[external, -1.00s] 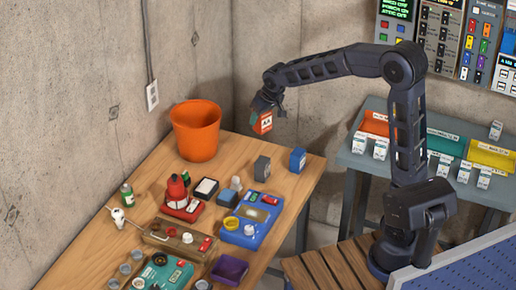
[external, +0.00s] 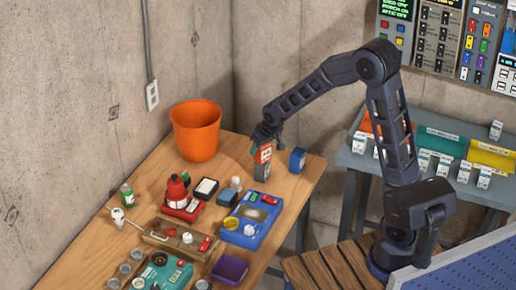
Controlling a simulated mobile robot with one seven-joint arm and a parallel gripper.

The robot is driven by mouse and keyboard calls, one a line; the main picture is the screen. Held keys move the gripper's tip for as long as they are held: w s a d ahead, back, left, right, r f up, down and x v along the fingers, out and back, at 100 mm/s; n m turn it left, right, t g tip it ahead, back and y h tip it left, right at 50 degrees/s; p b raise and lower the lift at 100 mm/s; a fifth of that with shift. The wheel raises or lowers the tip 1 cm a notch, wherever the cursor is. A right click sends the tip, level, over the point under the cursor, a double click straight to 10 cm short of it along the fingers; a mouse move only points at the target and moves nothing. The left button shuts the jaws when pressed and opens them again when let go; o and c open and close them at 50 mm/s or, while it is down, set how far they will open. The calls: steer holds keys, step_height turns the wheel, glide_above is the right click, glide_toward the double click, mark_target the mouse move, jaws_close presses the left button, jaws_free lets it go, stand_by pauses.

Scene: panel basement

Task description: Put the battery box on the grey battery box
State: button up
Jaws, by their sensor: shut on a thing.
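My gripper (external: 266,137) is shut on a small orange-red battery box (external: 263,154) with a white label. It holds the box upright at the far right part of the wooden table. The grey battery box (external: 262,173) stands on the table directly below the held box in the picture. The held box covers the grey box's top, and I cannot tell whether the two touch. A blue box (external: 298,160) stands just to the right, apart from the grey one.
An orange bucket (external: 196,130) stands at the back of the wooden table (external: 150,180). A blue device (external: 252,220), a red device (external: 183,207) and a purple box (external: 229,268) lie nearer the front. A grey side table (external: 345,158) with coloured trays stands at right.

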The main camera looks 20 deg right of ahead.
steer(key=shift+f, duration=0.1)
steer(key=o, duration=1.1)
steer(key=s+d+r+m, duration=0.1)
steer(key=s+d+r, duration=0.35)
steer(key=r, duration=0.35)
steer(key=s+d+r, duration=0.4)
steer(key=d+r, duration=0.2)
steer(key=r, duration=0.2)
steer(key=shift+s+d+r+m+t+h, duration=0.2)
steer(key=shift+s+d+r+m, duration=0.45)
steer(key=shift+s+d, duration=2.75)
steer(key=shift+s+d+r+m+h, duration=0.35)
steer(key=shift+s+d+r+m, duration=0.3)
steer(key=shift+s+d, duration=2.7)
steer(key=shift+s+d+r+m+t+h, duration=0.1)
steer(key=shift+s+d+r+m+h, duration=0.35)
steer(key=shift+s+d, duration=2.95)
